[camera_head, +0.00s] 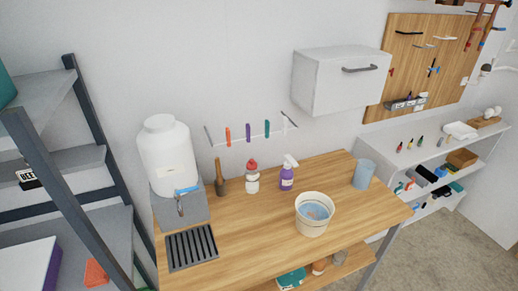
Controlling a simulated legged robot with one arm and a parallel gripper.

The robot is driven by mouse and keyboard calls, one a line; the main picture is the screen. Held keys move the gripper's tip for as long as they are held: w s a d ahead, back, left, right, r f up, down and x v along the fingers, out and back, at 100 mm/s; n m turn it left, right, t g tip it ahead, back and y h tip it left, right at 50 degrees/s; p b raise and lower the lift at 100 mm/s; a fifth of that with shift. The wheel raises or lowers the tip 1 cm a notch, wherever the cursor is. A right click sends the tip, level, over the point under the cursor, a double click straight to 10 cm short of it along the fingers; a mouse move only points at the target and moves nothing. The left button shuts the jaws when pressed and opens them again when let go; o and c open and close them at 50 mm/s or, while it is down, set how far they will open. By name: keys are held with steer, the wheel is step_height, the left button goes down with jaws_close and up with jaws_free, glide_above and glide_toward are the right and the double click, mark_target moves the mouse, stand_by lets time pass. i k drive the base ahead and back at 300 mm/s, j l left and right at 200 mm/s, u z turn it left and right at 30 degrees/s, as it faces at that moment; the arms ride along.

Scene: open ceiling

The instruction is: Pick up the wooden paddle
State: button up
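A slim brown wooden object (220,178), which looks like the paddle, stands upright near the back left of the wooden table (250,234). It is just right of the large white jug (167,152) and against or near the wall; I cannot tell which. Its narrow end points up and its wider end is down. A white bottle with a red cap (252,180) stands to its right. My gripper is not in view.
A purple spray bottle (287,176), a cream bucket (313,216) and a blue-grey cup (363,174) stand on the table. A dark slatted grate (191,247) lies at the front left. A dark-framed shelf (75,190) stands left; a white cabinet (340,80) hangs above.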

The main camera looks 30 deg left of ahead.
mark_target(219, 180)
steer(key=u, duration=1.55)
